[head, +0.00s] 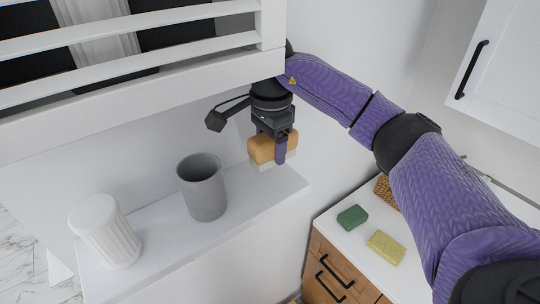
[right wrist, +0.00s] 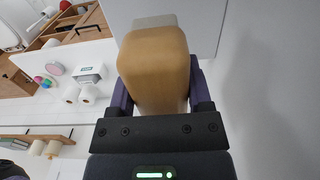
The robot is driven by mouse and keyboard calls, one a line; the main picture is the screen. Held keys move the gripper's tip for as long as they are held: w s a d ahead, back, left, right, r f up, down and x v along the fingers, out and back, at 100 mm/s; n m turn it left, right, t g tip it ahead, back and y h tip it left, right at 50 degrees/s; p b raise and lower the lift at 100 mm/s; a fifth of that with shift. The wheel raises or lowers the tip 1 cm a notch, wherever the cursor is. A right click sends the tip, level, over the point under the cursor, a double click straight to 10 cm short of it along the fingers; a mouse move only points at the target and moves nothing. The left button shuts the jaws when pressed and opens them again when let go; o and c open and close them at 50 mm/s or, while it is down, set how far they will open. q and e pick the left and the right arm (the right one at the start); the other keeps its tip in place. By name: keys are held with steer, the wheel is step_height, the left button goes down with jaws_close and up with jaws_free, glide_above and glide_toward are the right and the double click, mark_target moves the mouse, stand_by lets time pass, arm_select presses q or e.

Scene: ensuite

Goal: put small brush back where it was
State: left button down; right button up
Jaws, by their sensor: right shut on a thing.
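The small brush (head: 268,148) has a tan wooden block body with a pale underside. My right gripper (head: 281,150) is shut on it and holds it over the right end of the white ledge (head: 163,254). In the right wrist view the brush (right wrist: 153,70) fills the space between the two fingers (right wrist: 158,95), with its pale part at the far end. I cannot tell whether its underside touches the ledge. My left gripper does not show.
A grey cup (head: 202,188) and a white ribbed container (head: 106,232) stand on the ledge to the left. A white slatted shelf (head: 140,95) hangs above. A lower counter at right holds a green sponge (head: 352,217) and a yellow sponge (head: 386,247).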

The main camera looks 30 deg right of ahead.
mark_target(272, 162)
step_height(272, 162, down, 4)
steer(key=shift+s+r+p, duration=0.1)
steer(key=shift+p, duration=0.6)
steer(key=shift+w+f+p, duration=0.2)
steer(key=shift+f+p, duration=0.05)
steer(key=shift+p, duration=0.1)
steer(key=shift+f, duration=0.2)
steer(key=o, duration=1.1)
steer(key=shift+b, duration=0.3)
steer(key=shift+r+b, duration=0.7)
steer(key=shift+r, duration=3.15)
